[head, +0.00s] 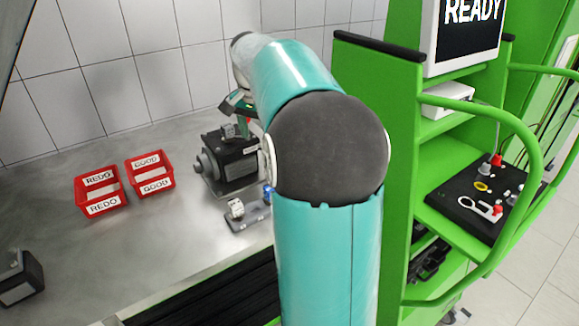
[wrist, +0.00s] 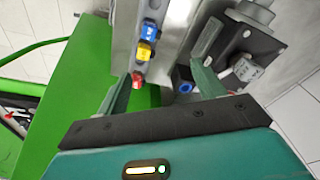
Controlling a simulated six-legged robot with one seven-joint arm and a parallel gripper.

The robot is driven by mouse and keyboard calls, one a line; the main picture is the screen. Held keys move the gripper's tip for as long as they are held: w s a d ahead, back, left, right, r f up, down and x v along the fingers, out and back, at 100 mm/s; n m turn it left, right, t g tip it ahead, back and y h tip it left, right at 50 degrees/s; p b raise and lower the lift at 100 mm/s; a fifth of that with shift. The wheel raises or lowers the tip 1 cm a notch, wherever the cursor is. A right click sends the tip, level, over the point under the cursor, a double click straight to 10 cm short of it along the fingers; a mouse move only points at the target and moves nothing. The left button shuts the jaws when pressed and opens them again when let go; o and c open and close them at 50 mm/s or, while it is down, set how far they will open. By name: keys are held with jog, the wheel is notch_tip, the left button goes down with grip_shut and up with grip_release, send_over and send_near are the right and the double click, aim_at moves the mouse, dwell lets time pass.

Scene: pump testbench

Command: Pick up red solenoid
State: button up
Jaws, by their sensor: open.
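The red solenoid (wrist: 138,78) shows in the wrist view as the lowest of a row, below a yellow solenoid (wrist: 144,51) and a blue solenoid (wrist: 150,28) on a grey metal surface. I cannot pick it out in the head view, where my arm blocks much of the bench. My gripper (wrist: 161,70) is open, with nothing seen between its fingers. Its left fingertip appears close to the red solenoid in the picture; I cannot tell the distance or any contact. In the head view my gripper (head: 241,112) is partly visible above the black pump.
The black pump (head: 231,163) stands on the grey bench (head: 170,235). Red REDO (head: 103,205) and GOOD (head: 156,185) bins sit left of it. A small grey fixture (head: 248,217) is in front. The green testbench frame (head: 398,150) rises on the right. The bench's front left is mostly clear.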

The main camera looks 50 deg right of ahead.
jog(key=s+d+f+m+y, duration=0.1)
jog(key=s+d+f+m, duration=0.15)
jog(key=d, duration=0.65)
jog(key=s+d+f+m, duration=0.1)
jog(key=d+f+m, duration=0.25)
jog(key=d, duration=0.55)
jog(key=shift+g, duration=0.4)
jog(key=f, duration=0.8)
jog(key=shift+s+d, duration=0.25)
jog(key=shift+s, duration=0.1)
jog(key=shift+a+f, duration=0.1)
jog(key=shift+f, duration=2.75)
jog(key=shift+r, duration=0.1)
jog(key=c, duration=0.9)
